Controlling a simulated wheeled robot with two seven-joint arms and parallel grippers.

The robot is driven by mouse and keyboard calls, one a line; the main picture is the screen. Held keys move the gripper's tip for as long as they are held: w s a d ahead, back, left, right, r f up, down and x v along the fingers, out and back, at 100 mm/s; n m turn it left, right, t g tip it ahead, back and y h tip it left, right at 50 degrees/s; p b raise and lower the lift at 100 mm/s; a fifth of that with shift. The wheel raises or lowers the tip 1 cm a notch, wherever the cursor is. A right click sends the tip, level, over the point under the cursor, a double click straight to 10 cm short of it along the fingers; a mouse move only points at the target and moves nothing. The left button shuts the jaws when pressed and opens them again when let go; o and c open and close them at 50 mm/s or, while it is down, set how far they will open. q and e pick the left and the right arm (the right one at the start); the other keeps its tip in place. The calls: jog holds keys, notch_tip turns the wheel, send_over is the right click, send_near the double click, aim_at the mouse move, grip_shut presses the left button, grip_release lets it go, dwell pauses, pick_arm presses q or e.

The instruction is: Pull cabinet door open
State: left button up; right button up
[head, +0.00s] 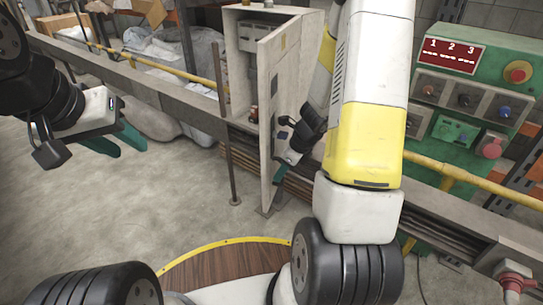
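My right gripper (279,158) is low at the door, by the right face of the panel. Its fingers are small and partly hidden, so I cannot tell whether they are shut or touch the door. My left gripper (119,144) is at the left, far from the cabinet, with its teal fingers apart and nothing between them.
A green control panel (463,95) with buttons stands at the right. Wrapped bags (190,55) lie at the back left. The concrete floor at left is clear.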

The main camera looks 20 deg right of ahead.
jog(key=v, duration=0.7)
jog(key=shift+r, duration=0.4)
jog(key=shift+s+d, duration=0.1)
jog(key=shift+s, duration=0.05)
